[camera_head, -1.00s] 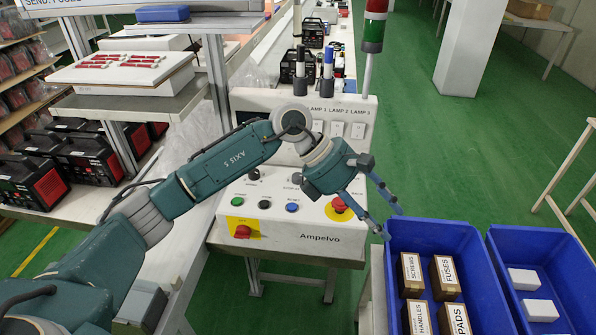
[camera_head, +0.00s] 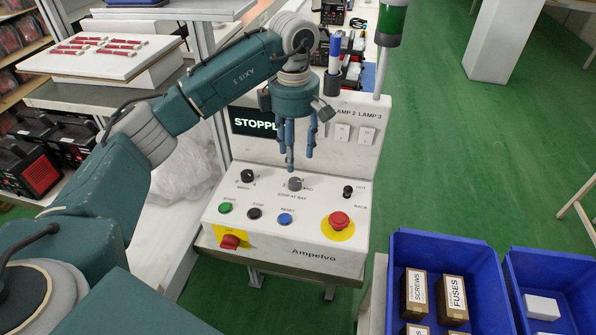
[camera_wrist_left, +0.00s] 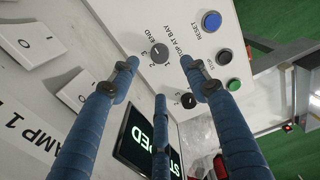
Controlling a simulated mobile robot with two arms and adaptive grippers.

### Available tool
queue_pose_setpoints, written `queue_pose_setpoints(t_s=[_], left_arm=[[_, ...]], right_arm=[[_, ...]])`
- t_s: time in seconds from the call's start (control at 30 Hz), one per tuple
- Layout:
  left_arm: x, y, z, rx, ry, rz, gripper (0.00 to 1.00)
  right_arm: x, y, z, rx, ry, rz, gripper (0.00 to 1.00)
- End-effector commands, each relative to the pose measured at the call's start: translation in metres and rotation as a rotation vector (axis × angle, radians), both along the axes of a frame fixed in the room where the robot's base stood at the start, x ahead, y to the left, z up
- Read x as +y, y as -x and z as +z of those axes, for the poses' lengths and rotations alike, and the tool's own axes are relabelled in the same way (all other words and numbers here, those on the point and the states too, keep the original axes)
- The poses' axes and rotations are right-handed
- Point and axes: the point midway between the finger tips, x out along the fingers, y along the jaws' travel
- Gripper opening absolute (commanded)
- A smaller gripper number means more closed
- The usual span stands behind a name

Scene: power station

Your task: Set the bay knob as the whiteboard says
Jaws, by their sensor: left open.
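The bay knob (camera_head: 295,184) is a grey round knob on the sloped white control panel, above the words STOP AT BAY. It also shows in the left wrist view (camera_wrist_left: 159,52), with 1, 2, 3 and END printed around it. Its pointer is too small to read surely. My left gripper (camera_head: 294,158) points down just above the knob with its blue fingers spread and empty. In the left wrist view my left gripper's fingertips (camera_wrist_left: 160,74) surround the knob's place in the picture, apparently without contact. The whiteboard is not in view. My right gripper is not in view.
A dark display (camera_head: 253,122) behind the arm reads STOPPED. The panel also has a black knob (camera_head: 247,176), a small black switch (camera_head: 348,192), green, black and blue buttons (camera_head: 285,218), and a red emergency button (camera_head: 339,220). A blue bin (camera_head: 487,262) with boxes stands right.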

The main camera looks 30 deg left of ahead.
Motion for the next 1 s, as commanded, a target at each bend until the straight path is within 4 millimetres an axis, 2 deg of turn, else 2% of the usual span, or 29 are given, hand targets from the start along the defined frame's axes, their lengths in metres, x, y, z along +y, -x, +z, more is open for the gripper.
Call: queue_pose_setpoints(t_s=[0.03,0.1,0.23,0.33,0.4,0.6,0.87,1.0], left_arm=[[0.0,0.002,-0.009,0.005,0.0,-0.001,0.46],[0.0,0.002,-0.022,0.006,0.002,-0.001,0.46],[0.0,0.002,-0.047,0.005,0.001,0.0,0.46],[-0.001,0.002,-0.064,0.004,0.002,0.0,0.46],[0.0,0.001,-0.073,0.003,0.002,0.0,0.46],[-0.001,0.0,-0.087,0.0,0.002,-0.001,0.46],[-0.001,0.0,-0.089,-0.001,0.002,-0.001,0.46],[-0.001,0.0,-0.089,-0.001,0.002,-0.001,0.2]], right_arm=[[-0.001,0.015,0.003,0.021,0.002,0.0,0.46],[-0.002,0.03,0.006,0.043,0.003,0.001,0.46],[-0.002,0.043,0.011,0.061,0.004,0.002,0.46],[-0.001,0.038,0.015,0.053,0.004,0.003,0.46],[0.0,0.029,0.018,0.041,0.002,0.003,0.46],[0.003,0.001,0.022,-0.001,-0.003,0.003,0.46],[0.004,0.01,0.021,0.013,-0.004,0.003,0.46],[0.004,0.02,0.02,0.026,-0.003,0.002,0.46]])
